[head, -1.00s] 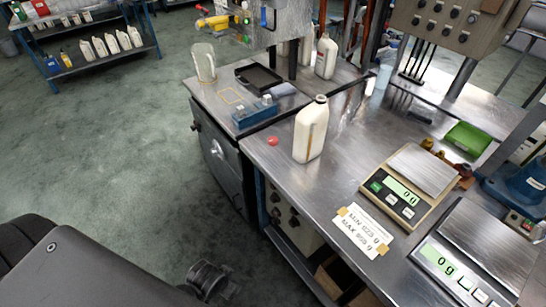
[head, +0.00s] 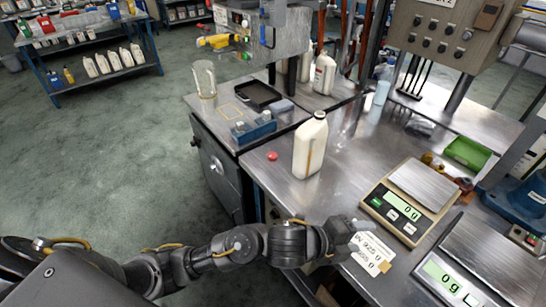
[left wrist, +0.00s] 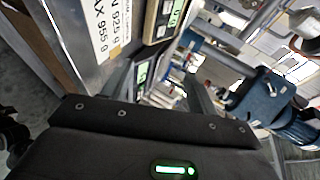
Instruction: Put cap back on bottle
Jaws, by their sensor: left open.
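The open-topped white bottle (head: 310,147) stands upright near the left end of the steel workbench (head: 285,195). The small red cap (head: 272,156) lies on the bench to the left of the bottle, apart from it. My left gripper (head: 350,232) is open over the front edge of the bench, beside the paper label and well in front of the bottle and cap. It appears empty. Its dark body fills the lower part of the left wrist view, where neither bottle nor cap shows. My right gripper is not in view.
A weighing scale (head: 408,203) and a second scale (head: 455,275) stand to the right. The paper label (head: 370,252) lies by the front edge. A green tray (head: 468,153) is farther back. The bench between the bottle and the label is clear.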

